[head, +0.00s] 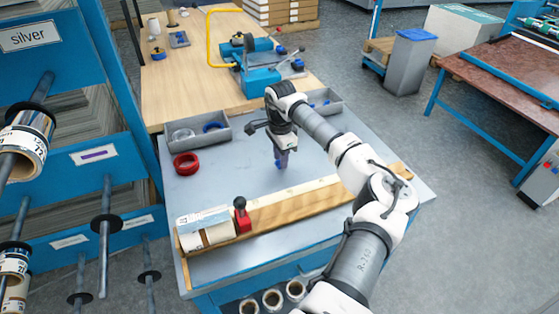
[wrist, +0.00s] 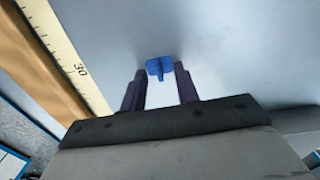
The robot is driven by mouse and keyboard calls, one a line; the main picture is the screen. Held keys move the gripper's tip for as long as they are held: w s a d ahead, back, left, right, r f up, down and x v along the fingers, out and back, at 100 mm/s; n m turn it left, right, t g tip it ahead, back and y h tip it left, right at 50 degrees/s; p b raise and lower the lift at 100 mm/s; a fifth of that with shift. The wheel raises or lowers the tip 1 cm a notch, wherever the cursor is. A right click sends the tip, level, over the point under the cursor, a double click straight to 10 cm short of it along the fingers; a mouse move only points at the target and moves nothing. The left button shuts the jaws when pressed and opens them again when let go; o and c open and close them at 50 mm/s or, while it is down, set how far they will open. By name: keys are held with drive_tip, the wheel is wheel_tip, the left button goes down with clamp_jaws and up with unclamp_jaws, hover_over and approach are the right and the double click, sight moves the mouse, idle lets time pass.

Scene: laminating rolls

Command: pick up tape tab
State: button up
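The tape tab (wrist: 159,68) is a small blue piece with an upright fin, on the grey tabletop. It shows in the wrist view between the tips of my gripper (wrist: 160,72), with a gap to each dark purple finger. My gripper is open and not closed on the tab. In the head view my gripper (head: 281,163) points down at the middle of the grey table, and a bit of blue shows at its tips. Whether the fingers touch the tabletop cannot be told.
A wooden ruler bar (head: 315,198) runs along the table's front, with a white roll (head: 205,229) and a red clamp (head: 243,218) at its left. A red tape ring (head: 187,163) and a grey bin (head: 196,133) lie to the left. Another bin (head: 325,101) stands behind my gripper.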

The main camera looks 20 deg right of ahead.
clamp_jaws()
idle(0.4)
